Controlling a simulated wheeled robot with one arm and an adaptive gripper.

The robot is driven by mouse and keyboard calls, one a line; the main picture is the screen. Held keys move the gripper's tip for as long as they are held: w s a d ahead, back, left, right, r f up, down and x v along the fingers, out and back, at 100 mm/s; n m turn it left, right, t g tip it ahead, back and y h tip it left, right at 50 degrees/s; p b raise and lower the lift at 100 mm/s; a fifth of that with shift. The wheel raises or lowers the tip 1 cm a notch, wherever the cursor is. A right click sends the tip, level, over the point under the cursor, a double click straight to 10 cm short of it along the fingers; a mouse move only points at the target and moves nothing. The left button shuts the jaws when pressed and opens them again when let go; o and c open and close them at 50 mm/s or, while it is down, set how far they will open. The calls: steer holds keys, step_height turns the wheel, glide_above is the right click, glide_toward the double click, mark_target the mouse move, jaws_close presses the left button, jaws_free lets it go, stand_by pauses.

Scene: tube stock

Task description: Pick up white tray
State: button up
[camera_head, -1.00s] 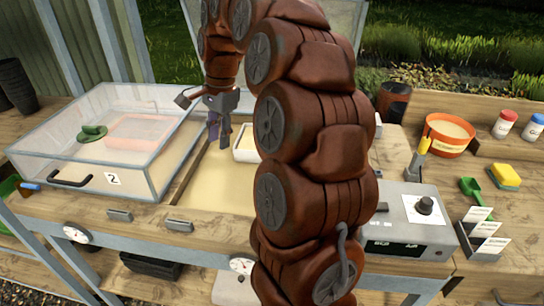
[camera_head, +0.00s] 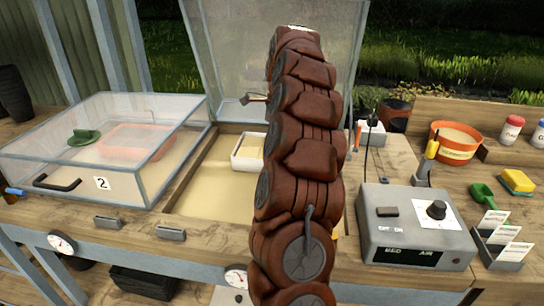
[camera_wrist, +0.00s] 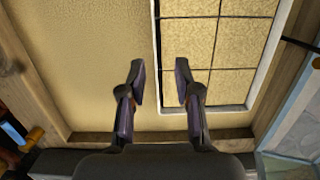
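The white tray (camera_head: 246,165) sits in the open sand-coloured bed of the bench, with its right side hidden behind my arm in the head view. In the wrist view, the tray (camera_wrist: 272,52) shows a white rim around tan square cells. My gripper (camera_wrist: 162,84) is open and empty there. One finger is over the bare bed and the other over the tray, with the tray's side wall running between them in the picture. I cannot tell the height of the fingertips above the rim. The gripper's fingers are hidden in the head view.
A clear box marked 2 (camera_head: 60,165) stands left of the bed. The raised clear lid (camera_head: 225,60) is behind it. A grey control box (camera_head: 415,225) and an orange pot (camera_head: 455,140) are on the right. The bed beside the tray is bare.

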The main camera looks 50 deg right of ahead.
steer(key=shift+a+f, duration=0.2)
steer(key=shift+f, duration=0.55)
steer(key=shift+a+f, duration=0.15)
steer(key=shift+f, duration=0.6)
steer(key=shift+w+a+f, duration=0.1)
steer(key=shift+a+f, duration=0.05)
steer(key=shift+f, duration=1.3)
jaws_close()
